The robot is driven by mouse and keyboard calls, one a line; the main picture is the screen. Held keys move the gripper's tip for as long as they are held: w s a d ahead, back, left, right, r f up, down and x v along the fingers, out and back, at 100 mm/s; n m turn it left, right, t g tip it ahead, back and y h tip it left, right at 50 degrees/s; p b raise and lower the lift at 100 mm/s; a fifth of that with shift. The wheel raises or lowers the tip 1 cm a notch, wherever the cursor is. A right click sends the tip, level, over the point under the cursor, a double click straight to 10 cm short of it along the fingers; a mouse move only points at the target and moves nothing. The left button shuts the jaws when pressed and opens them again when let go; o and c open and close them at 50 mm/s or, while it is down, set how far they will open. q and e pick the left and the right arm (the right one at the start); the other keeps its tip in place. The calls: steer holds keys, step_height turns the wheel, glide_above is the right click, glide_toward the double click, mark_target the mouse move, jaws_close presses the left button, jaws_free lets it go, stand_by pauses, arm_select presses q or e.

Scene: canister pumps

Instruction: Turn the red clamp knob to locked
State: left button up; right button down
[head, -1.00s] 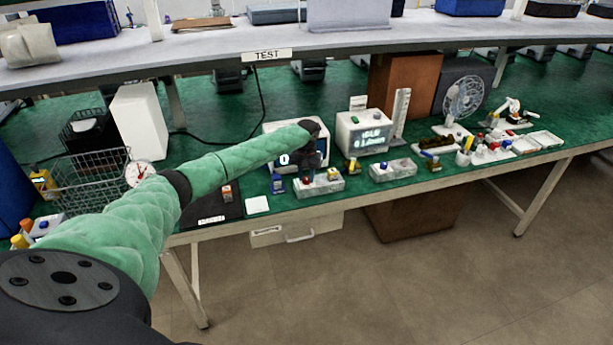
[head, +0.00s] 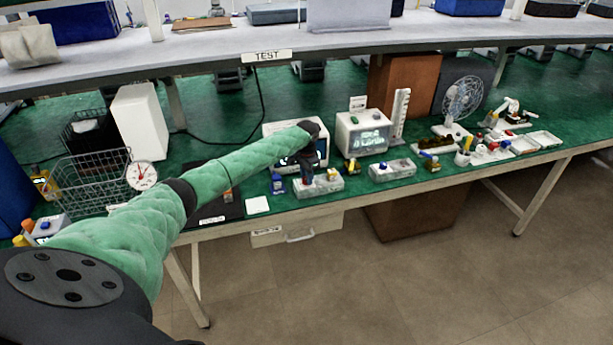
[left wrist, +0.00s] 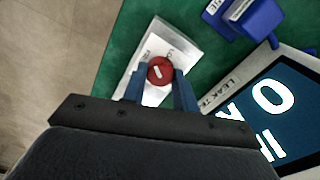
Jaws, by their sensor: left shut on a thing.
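The red clamp knob (left wrist: 160,70) sits on a pale block (left wrist: 188,43) with small lettering, too small to read surely. A short white mark on the knob's top lies at a slant. My left gripper (left wrist: 159,88) has its two blue fingers on either side of the knob, shut on it. In the head view, my left gripper (head: 307,180) reaches down onto the left end of the block (head: 327,186) and hides the knob. My right gripper is in neither view.
A leak tester (head: 321,150) with a lit screen stands close behind the gripper. A blue object (head: 278,184) is just left of the block, and a yellow and black piece (head: 352,166) is to its right. A second grey block (head: 392,171) stands further right. A shelf (head: 220,52) runs above.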

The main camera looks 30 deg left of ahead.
arm_select(q)
steer(key=shift+m, duration=1)
steer(key=m, duration=0.2)
steer(key=shift+m, duration=0.3)
steer(key=m, duration=0.2)
steer(key=shift+m, duration=0.3)
steer(key=shift+m+b, duration=0.35)
steer(key=shift+m, duration=1.25)
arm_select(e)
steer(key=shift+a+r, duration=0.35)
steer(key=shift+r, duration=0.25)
arm_select(q)
steer(key=o, duration=1)
steer(key=shift+c, duration=0.2)
